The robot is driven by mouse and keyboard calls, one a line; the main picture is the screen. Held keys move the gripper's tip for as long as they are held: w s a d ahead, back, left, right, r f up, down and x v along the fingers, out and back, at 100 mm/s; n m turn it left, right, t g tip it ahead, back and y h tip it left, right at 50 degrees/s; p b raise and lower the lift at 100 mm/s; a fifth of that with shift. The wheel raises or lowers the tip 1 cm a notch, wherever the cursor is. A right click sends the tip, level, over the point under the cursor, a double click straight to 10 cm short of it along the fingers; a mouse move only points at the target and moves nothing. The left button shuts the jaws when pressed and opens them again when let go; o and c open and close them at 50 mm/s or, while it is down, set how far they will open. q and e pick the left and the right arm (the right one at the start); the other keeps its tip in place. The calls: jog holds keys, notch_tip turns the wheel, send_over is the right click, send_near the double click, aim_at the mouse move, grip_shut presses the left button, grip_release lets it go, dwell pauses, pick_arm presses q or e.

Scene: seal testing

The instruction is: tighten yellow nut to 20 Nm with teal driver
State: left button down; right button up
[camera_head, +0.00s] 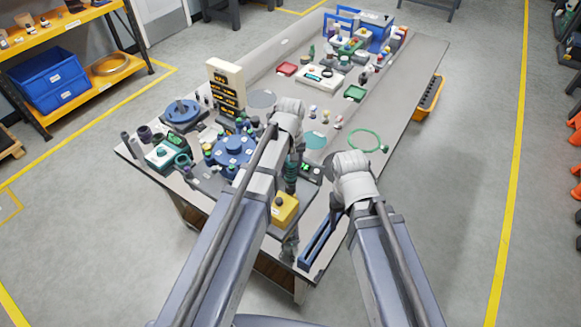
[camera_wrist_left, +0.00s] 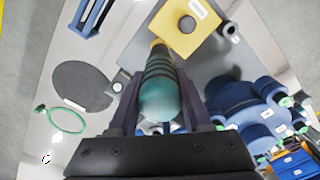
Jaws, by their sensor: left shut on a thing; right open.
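My left gripper (camera_wrist_left: 160,98) is shut on the teal driver (camera_wrist_left: 158,92), its ribbed dark neck pointing away from the wrist. The driver also shows in the head view (camera_head: 291,168), below my left wrist. A yellow block (camera_wrist_left: 180,30) with a dark round centre lies just beyond the driver's far end; in the head view it (camera_head: 284,208) sits near the table's front edge. The blue flange (camera_head: 234,150) with green-topped posts is left of the driver. I cannot clearly pick out a yellow nut. My right gripper (camera_head: 335,207) is open, mostly hidden by its wrist.
A blue long tray (camera_head: 320,242) lies by the table's front edge. A cream stand (camera_head: 226,82) rises behind the flange. The right side of the table (camera_head: 400,110) has free room.

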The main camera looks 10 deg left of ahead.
pick_arm(q)
jog(key=shift+f+b, duration=1.3)
jog(key=shift+b, duration=0.05)
dwell(3.3)
jog(key=shift+r, duration=0.1)
dwell(0.9)
jog(key=shift+r+p, duration=2.45)
jog(key=shift+p, duration=0.1)
